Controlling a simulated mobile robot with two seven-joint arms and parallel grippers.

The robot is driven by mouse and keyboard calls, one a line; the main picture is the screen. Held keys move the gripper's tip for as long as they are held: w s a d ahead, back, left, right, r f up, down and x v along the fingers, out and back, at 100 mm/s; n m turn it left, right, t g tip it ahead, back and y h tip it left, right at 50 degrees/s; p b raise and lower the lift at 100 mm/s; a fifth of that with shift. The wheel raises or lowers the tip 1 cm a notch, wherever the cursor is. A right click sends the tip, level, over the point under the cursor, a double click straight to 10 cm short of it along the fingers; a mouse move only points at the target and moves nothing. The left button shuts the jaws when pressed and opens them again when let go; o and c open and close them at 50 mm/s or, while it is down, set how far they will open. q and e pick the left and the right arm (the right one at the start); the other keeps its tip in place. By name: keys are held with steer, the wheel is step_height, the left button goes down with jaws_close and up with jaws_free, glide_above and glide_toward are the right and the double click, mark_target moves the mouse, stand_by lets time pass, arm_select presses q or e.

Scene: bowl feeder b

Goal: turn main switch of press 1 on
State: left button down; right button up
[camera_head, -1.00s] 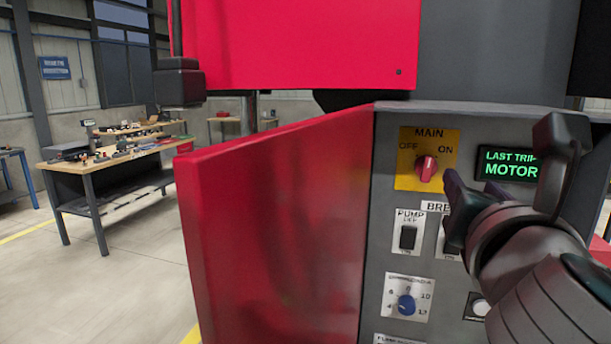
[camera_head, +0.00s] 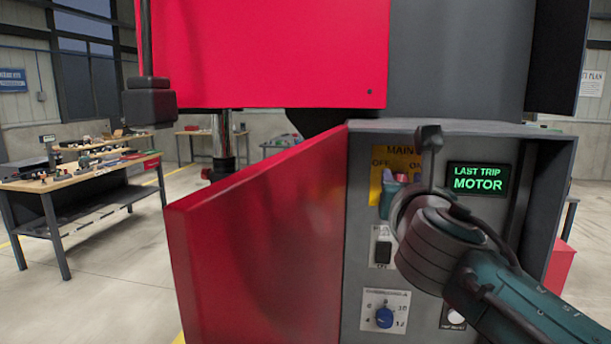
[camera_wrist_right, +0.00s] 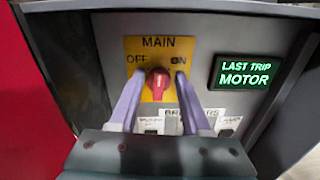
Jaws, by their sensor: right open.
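The main switch is a red knob (camera_wrist_right: 158,84) on a yellow plate (camera_wrist_right: 131,45) marked MAIN, OFF at left and ON at right. In the right wrist view its ridge looks roughly upright; I cannot tell its exact setting. My right gripper (camera_wrist_right: 157,82) is open, with one pale finger on each side of the knob; contact is not clear. In the head view the right gripper (camera_head: 395,192) is at the yellow plate (camera_head: 408,157) and hides most of the knob. My left gripper is not in view.
The open red cabinet door (camera_head: 260,240) stands left of the panel. A green-lettered display (camera_head: 478,179) reads LAST TRIP MOTOR, right of the switch. A blue dial (camera_head: 384,317) and a pump switch (camera_head: 383,250) sit below. A workbench (camera_head: 80,170) stands far left.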

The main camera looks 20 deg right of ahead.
jaws_close()
stand_by(0.3)
stand_by(0.3)
